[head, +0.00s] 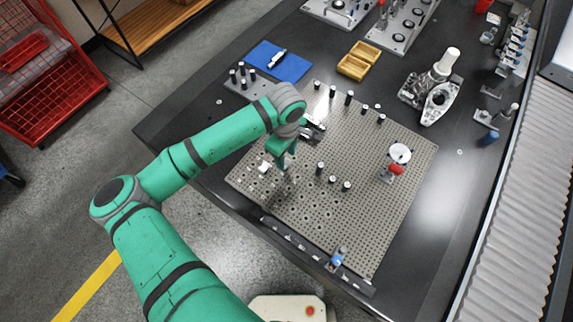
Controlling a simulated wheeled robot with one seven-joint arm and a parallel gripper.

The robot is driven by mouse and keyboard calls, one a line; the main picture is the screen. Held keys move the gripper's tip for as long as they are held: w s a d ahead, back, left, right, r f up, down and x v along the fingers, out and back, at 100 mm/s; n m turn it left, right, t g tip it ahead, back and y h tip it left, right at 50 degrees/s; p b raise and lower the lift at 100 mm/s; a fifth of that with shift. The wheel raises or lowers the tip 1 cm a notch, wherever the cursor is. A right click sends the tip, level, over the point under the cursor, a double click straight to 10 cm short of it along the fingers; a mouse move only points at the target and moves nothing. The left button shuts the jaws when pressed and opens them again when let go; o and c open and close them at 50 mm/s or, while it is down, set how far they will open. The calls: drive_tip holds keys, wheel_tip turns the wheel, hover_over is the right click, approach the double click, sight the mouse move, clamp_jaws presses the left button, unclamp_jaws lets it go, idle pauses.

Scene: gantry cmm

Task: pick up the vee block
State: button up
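My green arm reaches over the perforated fixture plate (385,235), and my gripper (284,172) points down close above its left part. The gripper's fingers are small and partly hidden by the wrist, so I cannot tell whether they are open or shut. A small pale block (264,167) sits on the plate just left of the gripper. It may be the vee block, but its shape is too small to be sure. A dark grey metal piece (316,125) shows just right of my wrist, partly covered by it.
Several short black-and-silver posts (333,180) stand on the plate, and a white-topped fixture with a red part (397,168) stands at its right. A blue mat (279,62), a yellow tray (358,61) and a metal casting (438,101) lie behind. A roller conveyor (520,200) runs along the right.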

drive_tip(key=shift+a+f, duration=0.1)
drive_tip(key=shift+f, duration=3.05)
drive_tip(key=c, duration=1)
